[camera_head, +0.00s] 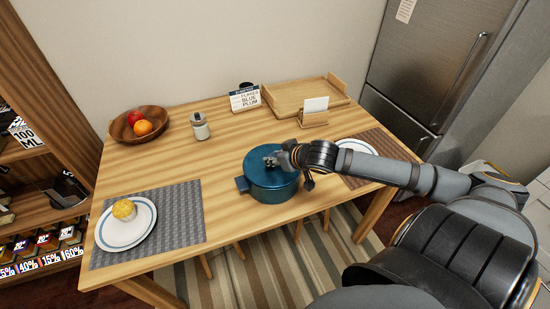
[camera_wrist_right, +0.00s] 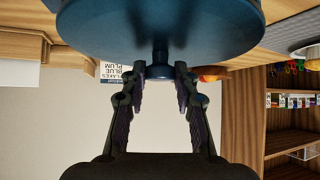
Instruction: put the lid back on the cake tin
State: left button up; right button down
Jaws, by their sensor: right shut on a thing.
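The cake tin (camera_head: 272,192) is a round blue pot-like tin with a side handle, standing upright near the front edge of the wooden table. Its blue lid (camera_head: 257,165) is over the tin's mouth, roughly level. I cannot tell whether the rim touches all round or a small gap is left. My right gripper (camera_head: 279,159) is above the lid and shut on its knob. In the right wrist view the lid (camera_wrist_right: 160,25) fills the top, and its knob (camera_wrist_right: 159,71) is between the fingertips. My left gripper is not in view.
A plate with a muffin (camera_head: 124,211) lies on a grey mat at left. Another plate (camera_head: 357,146) is partly behind my right arm. A fruit bowl (camera_head: 138,123), jar (camera_head: 200,126), sign (camera_head: 245,98), card holder (camera_head: 314,118) and wooden tray (camera_head: 290,97) stand farther back.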

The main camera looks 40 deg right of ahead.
dwell(0.4)
jog(key=c, duration=0.9)
grip_release()
jog(key=shift+c, duration=0.2)
jog(key=o, duration=0.5)
jog(key=shift+r+p, duration=3.1)
jog(key=shift+r, duration=0.45)
jog(key=shift+c, duration=0.4)
